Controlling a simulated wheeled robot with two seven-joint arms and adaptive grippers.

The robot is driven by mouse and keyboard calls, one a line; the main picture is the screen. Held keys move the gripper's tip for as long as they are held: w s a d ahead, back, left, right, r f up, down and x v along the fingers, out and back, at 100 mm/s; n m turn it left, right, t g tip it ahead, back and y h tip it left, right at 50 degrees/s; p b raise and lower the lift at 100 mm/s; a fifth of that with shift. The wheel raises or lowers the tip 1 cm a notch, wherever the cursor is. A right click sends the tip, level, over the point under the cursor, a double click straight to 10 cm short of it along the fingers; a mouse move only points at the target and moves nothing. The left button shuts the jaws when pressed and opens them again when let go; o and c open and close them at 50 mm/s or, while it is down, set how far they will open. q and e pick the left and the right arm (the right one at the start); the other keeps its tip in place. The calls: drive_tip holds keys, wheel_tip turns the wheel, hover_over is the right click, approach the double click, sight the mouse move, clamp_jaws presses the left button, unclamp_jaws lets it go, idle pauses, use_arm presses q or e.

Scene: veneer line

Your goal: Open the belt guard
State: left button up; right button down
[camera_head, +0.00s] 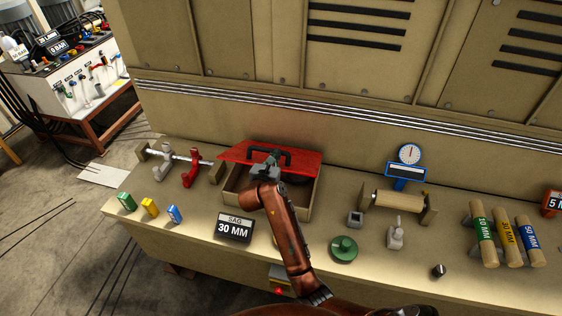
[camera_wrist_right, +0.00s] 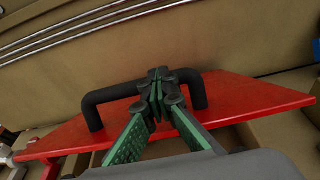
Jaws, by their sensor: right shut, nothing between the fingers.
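The belt guard is a red panel (camera_head: 300,160) with a black bar handle (camera_head: 284,152), over a tan box (camera_head: 306,195) on the bench. The panel's front edge is up off the box, and part of the dark inside shows below it. In the right wrist view the red panel (camera_wrist_right: 245,97) spans the picture, with the black handle (camera_wrist_right: 110,93) standing on it. My right gripper (camera_head: 272,158) is at the handle. Its fingertips (camera_wrist_right: 160,88) are together at the middle of the bar, shut with nothing between them. Whether they touch the bar is unclear. My left gripper is out of view.
A red clamp-like part (camera_head: 192,168) stands left of the box. A "SAG 30 MM" sign (camera_head: 234,228) stands in front. Right of it are a green knob (camera_head: 344,248), a roller (camera_head: 398,201) and a blue dial gauge (camera_head: 408,169). The tan machine wall (camera_head: 330,125) rises behind.

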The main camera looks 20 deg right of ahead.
drive_tip(key=w+d+r+p, duration=0.2)
drive_tip(key=w+d+r, duration=0.2)
drive_tip(key=w+r, duration=0.1)
drive_tip(key=shift+w+r, duration=0.15)
drive_tip(key=shift+r, duration=0.3)
drive_tip(key=shift+a, duration=0.1)
idle(0.7)
